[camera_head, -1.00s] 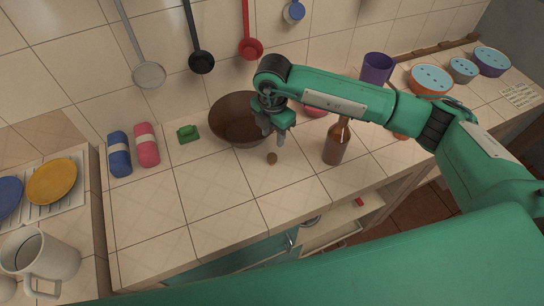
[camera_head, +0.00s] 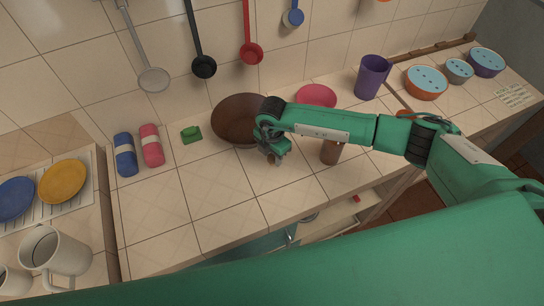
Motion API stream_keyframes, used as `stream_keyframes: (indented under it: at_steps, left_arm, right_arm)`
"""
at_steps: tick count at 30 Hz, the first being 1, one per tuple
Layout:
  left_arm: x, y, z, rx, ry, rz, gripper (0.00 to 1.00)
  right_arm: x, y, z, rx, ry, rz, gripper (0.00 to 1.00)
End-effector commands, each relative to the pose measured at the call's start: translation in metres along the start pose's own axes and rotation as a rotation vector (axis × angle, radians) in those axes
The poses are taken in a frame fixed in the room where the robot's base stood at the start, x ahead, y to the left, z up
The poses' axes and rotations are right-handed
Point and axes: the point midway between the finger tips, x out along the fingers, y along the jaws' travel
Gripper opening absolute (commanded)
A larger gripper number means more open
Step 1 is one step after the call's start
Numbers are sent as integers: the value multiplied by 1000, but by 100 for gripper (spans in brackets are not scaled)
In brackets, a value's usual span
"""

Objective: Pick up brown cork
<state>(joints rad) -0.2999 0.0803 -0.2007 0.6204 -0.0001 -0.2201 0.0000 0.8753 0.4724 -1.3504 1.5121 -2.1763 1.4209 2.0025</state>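The brown cork (camera_head: 271,160) is a small round thing on the tiled counter, just in front of the brown bowl. My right gripper (camera_head: 275,157) is right over it, fingers pointing down, and partly hides it. I cannot tell whether the fingers touch the cork or how far apart they are. My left gripper is not in view.
A brown bowl (camera_head: 232,118) stands just behind my gripper. A brown bottle (camera_head: 330,152) stands to its right, its upper part hidden by my arm. A pink bowl (camera_head: 316,95) and purple cup (camera_head: 371,77) are farther back.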

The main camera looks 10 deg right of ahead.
Motion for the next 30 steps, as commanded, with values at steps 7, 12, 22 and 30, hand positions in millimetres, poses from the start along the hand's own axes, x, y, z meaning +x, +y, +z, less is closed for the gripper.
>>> stream_keyframes:
  at_steps: [7, 12, 22, 30]
  left_arm:
    - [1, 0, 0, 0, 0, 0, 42]
    - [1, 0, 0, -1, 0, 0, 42]
    - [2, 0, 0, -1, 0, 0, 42]
    - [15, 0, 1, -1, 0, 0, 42]
  right_arm:
    - [0, 0, 0, 0, 0, 0, 18]
    - [0, 0, 0, 0, 0, 1, 6]
    - [-3, 0, 0, 0, 0, 1, 6]
    - [-32, 1, 0, -2, 0, 5, 6]
